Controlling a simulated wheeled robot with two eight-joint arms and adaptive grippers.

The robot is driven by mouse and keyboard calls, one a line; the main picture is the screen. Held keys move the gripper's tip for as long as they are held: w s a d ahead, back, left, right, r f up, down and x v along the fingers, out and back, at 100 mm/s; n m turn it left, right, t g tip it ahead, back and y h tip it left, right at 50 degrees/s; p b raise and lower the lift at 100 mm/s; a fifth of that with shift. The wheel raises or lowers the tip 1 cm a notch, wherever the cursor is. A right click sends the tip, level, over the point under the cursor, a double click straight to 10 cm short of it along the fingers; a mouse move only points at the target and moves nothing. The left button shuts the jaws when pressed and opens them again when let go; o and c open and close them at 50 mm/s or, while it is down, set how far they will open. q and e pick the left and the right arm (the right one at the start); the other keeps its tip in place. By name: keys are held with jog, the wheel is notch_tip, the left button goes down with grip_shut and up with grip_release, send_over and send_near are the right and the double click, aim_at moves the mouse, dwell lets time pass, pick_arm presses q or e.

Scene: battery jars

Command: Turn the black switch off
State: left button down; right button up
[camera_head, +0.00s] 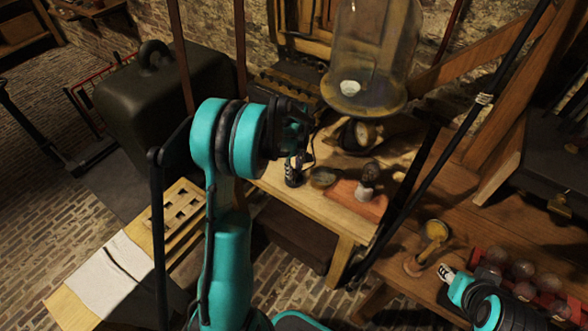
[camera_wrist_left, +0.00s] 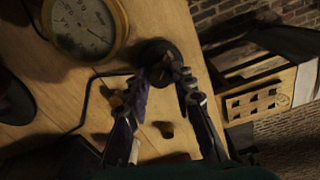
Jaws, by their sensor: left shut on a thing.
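The black switch (camera_wrist_left: 158,52) has a round dark base on the wooden bench, with a cable running off to its left in the left wrist view. My left gripper (camera_wrist_left: 171,76) has its fingertips close together at the switch and is shut on its lever, which the fingers mostly hide. In the head view my left gripper (camera_head: 297,158) reaches down over the bench, and the dark switch (camera_head: 293,181) shows just below it. The lever's exact position cannot be told. My right gripper (camera_head: 448,274) is at the lower right, partly in view; its jaws are unclear.
A brass dial gauge (camera_wrist_left: 84,28) lies close to the switch. A glass bell jar (camera_head: 372,55) stands behind. A reddish board (camera_head: 358,203) with a small object is right of the switch. A slotted wooden rack (camera_head: 178,210) is at left.

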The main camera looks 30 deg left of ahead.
aim_at(294, 171)
pick_arm(q)
jog(key=c, duration=1.3)
grip_release()
jog(key=shift+o, duration=0.2)
notch_tip(294, 171, up, 12)
